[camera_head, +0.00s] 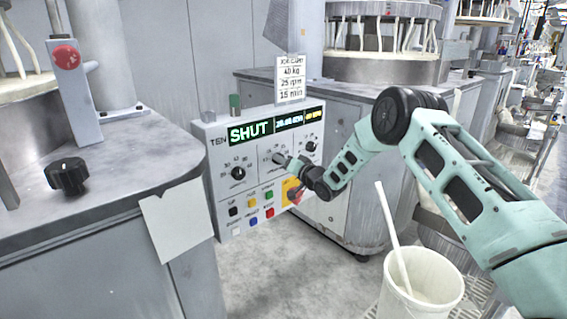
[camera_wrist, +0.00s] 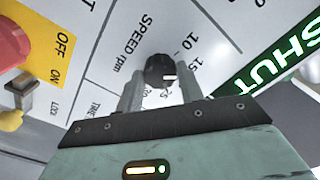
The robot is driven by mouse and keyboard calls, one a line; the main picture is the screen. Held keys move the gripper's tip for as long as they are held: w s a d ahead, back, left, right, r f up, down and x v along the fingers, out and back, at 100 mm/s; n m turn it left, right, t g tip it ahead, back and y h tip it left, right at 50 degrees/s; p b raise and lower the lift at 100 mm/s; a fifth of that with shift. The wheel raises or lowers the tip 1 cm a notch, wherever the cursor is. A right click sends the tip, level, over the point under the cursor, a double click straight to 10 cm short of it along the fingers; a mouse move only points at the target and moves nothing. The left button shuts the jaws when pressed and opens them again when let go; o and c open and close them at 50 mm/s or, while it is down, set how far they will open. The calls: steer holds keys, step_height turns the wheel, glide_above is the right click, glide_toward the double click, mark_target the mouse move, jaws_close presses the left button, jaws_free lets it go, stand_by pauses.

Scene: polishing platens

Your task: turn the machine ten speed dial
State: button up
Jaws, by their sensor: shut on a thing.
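The machine ten panel (camera_head: 222,190) is a white control box marked TEN, with a green display (camera_head: 250,131) reading SHUT. The speed dial (camera_wrist: 159,68) is a small black knob with a white mark, under the label SPEED rpm in the wrist view. My gripper (camera_wrist: 160,88) has one finger on each side of this knob and is shut on it. The white mark points right in the wrist view; its exact reading is unclear. In the head view my gripper (camera_head: 283,160) reaches the panel's middle dial and largely hides it.
Similar dials stand left (camera_head: 238,173) and right (camera_head: 311,146) of the speed dial. Coloured buttons and a red switch on yellow (camera_head: 293,192) lie below. A card (camera_head: 290,79) above reads 40 kg, 25 rpm, 15 min. A white bucket (camera_head: 420,285) stands below my arm.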

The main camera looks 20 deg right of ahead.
steer(key=shift+m+b, duration=1.25)
steer(key=shift+m, duration=6.55)
steer(key=o, duration=1)
steer(key=p+v, duration=0.1)
steer(key=v, duration=1.6)
steer(key=shift+s, duration=0.3)
